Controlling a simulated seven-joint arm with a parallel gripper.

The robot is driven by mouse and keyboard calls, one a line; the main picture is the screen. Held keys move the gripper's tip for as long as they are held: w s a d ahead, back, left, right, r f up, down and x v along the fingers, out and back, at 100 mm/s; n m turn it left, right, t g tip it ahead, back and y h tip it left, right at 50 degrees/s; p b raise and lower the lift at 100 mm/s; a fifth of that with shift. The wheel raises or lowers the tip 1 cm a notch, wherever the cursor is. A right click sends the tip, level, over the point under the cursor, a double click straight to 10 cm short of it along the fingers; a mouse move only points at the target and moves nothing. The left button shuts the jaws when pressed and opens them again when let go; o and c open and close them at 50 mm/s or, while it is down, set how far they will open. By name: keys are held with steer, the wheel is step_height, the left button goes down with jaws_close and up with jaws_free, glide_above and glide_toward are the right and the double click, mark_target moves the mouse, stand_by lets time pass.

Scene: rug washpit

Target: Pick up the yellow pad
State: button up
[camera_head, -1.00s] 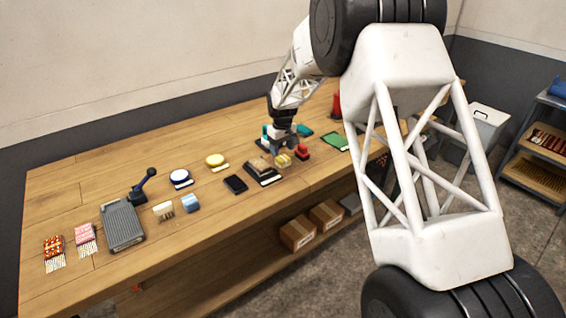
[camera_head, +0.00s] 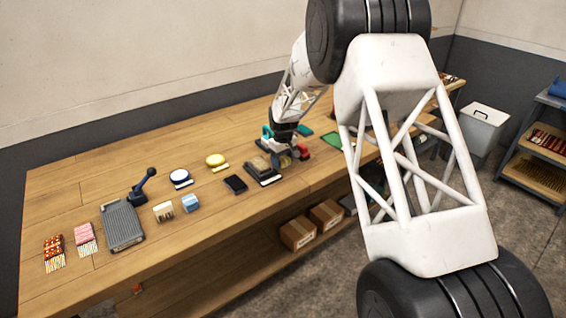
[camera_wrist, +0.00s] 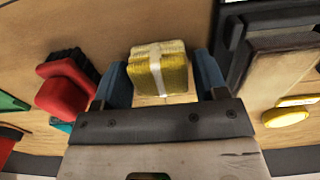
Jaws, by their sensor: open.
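The yellow pad (camera_wrist: 160,70), a ribbed block with a pale band around it, lies on the wooden bench in the wrist view. My gripper (camera_wrist: 163,86) is open, with one blue finger to the left of the pad and one to the right. Small gaps show between the fingers and the pad. In the head view my gripper (camera_head: 289,156) is low over the bench and mostly hides the pad.
A red-and-black brush-like object (camera_wrist: 66,85) is close left of my gripper. A dark tray with a brown block (camera_wrist: 280,75) is close right. A round yellow item (camera_head: 215,159) and a black pad (camera_head: 235,184) lie farther left on the bench.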

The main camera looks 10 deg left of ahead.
mark_target(283, 158)
stand_by(0.3)
steer(key=c, duration=0.8)
steer(key=shift+o, duration=0.2)
steer(key=shift+r, duration=0.85)
step_height(283, 158, up, 2)
steer(key=shift+r, duration=0.1)
steer(key=s+d, duration=0.1)
steer(key=s, duration=0.4)
steer(key=s+d, duration=0.2)
steer(key=s, duration=0.3)
steer(key=s+d+r, duration=0.1)
steer(key=s+d, duration=0.1)
steer(key=s, duration=0.3)
steer(key=shift+d, duration=0.25)
